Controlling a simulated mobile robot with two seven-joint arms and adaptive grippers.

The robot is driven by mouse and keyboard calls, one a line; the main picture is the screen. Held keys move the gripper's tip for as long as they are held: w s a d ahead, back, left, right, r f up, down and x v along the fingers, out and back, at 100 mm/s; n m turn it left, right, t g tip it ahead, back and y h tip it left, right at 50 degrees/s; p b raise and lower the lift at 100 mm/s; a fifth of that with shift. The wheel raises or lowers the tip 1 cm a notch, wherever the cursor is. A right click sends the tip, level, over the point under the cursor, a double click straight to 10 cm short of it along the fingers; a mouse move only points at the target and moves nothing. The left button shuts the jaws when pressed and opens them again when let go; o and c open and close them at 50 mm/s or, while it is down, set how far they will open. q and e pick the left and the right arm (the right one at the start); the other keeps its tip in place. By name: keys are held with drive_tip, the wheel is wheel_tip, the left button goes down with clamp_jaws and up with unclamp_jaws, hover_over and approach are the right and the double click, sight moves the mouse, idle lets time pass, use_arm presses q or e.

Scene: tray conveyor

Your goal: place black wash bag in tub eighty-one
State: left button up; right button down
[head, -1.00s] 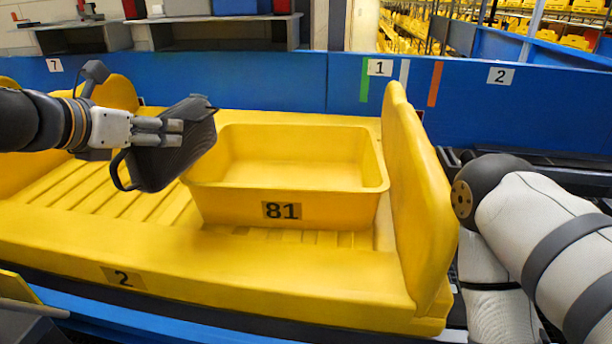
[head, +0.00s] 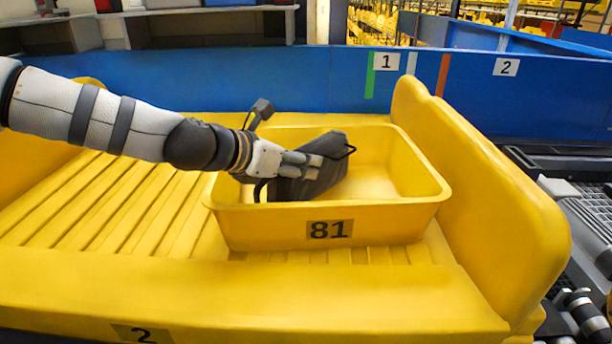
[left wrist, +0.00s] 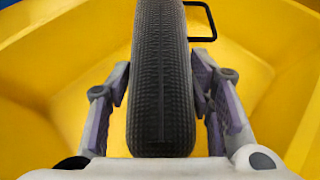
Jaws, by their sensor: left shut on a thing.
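The black wash bag (head: 318,172) is in my left gripper (head: 300,168), which is shut on it. In the head view the bag is tilted and sits within the left part of the opening of the yellow tub marked 81 (head: 420,213). Whether it touches the tub floor cannot be told. In the left wrist view the bag (left wrist: 162,85) stands between both fingers (left wrist: 162,100), with yellow tub walls (left wrist: 60,50) around it and a black wire loop at upper right. My right gripper is not clearly in view.
The tub stands on a yellow ribbed tray (head: 100,205) marked 2, close to its raised right end wall (head: 480,200). The ribbed area left of the tub is free. A blue barrier (head: 250,80) runs behind. A dark conveyor (head: 570,160) lies at right.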

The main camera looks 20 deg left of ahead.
use_arm(q)
wheel_tip(320, 180, down, 2)
drive_tip(key=shift+d+f, duration=0.1)
drive_tip(key=shift+d, duration=0.05)
drive_tip(key=shift+f, duration=0.1)
drive_tip(key=shift+r, duration=0.2)
drive_tip(key=shift+f, duration=0.25)
drive_tip(key=o, duration=1.5)
drive_tip(key=shift+o, duration=0.2)
use_arm(e)
drive_tip(key=shift+s+f, duration=0.45)
drive_tip(key=shift+s, duration=0.05)
use_arm(q)
drive_tip(key=shift+r, duration=0.1)
